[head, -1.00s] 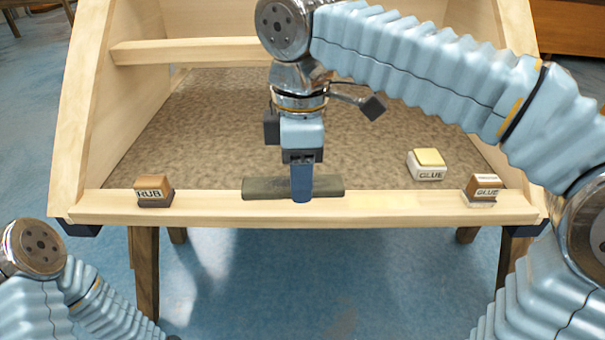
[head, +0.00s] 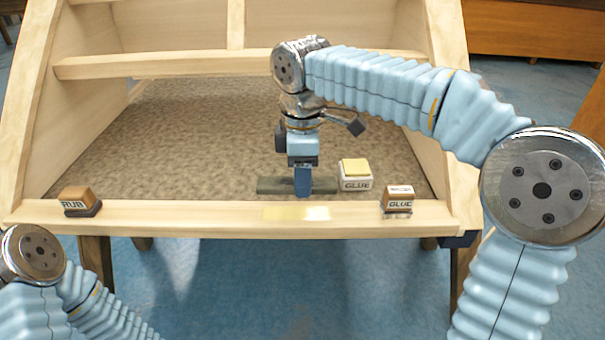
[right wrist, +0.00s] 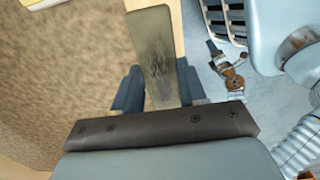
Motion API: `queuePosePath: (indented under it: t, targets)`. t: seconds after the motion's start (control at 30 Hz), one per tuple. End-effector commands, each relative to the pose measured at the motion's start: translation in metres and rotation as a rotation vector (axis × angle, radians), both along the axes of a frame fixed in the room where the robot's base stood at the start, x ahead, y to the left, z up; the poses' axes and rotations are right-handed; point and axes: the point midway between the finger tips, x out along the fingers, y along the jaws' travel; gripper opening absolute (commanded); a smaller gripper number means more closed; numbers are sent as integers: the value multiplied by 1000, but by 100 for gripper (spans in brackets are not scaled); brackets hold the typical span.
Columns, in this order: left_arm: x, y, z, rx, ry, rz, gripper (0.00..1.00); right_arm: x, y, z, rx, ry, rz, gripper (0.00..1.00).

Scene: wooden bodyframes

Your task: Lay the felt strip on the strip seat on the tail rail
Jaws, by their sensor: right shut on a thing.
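The dark grey-green felt strip (head: 270,185) is in my right gripper (head: 302,192), whose fingers are shut across its middle. In the head view it lies level along the tail rail (head: 180,214), just behind or above the rail's back edge; its height is hard to tell. A shiny pale yellow patch on the rail, apparently the strip seat (head: 297,213), shows just in front of the strip and is uncovered. In the right wrist view the strip (right wrist: 153,45) runs between the fingers (right wrist: 158,90), with wood edging it. My left gripper is out of view.
A RUB block (head: 77,203) stands on the rail at left and a GLUE block (head: 398,201) at right. A white GLUE box with a yellow top (head: 355,175) stands close right of the strip. The speckled panel (head: 200,140) behind is mostly clear.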

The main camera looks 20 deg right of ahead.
Motion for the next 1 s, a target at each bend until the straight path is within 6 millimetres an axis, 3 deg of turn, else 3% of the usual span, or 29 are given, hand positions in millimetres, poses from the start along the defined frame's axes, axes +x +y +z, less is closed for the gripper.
queuePosePath:
  t: [0.03,0.23,0.5,1.0]
  targets:
    - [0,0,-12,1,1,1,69,0,0,-11,0,0,0,13]
    - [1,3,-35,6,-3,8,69,0,0,-34,0,0,0,13]
    - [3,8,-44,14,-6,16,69,0,0,-56,0,0,0,13]
    - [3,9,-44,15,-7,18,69,0,0,-60,0,0,0,13]
